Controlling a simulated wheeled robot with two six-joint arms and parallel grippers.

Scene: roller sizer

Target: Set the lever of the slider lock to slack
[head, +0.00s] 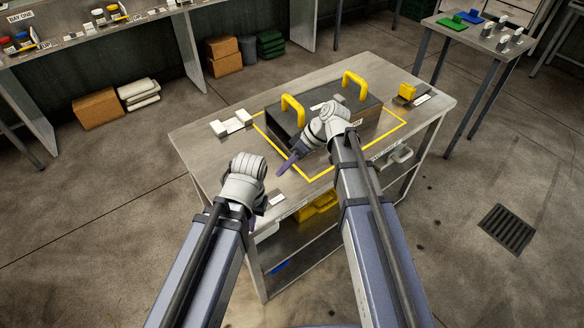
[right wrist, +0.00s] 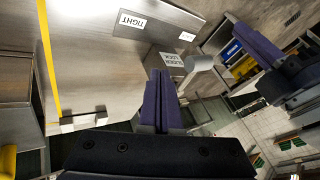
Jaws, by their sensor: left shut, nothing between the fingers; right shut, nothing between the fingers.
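The slider lock label (right wrist: 173,60) shows in the right wrist view at the table's front edge. A pale grey handle-like part (right wrist: 200,63), perhaps the lever, sticks out beside it; its setting is unclear. A plate (right wrist: 158,14) on the tabletop carries a "TIGHT" label and a smaller unreadable one. In the head view a pale part (head: 266,232) shows below the near left corner. My right gripper (head: 281,171) is shut and empty above the tabletop. Its fingers (right wrist: 159,76) point toward the lock. My left gripper (head: 262,207), largely hidden by its wrist, is shut near that corner.
A dark box (head: 285,123) with two yellow handles sits inside a yellow outline on the table (head: 196,150). Yellow items (head: 318,207) lie on the shelf below. A side table (head: 462,38) stands back right.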

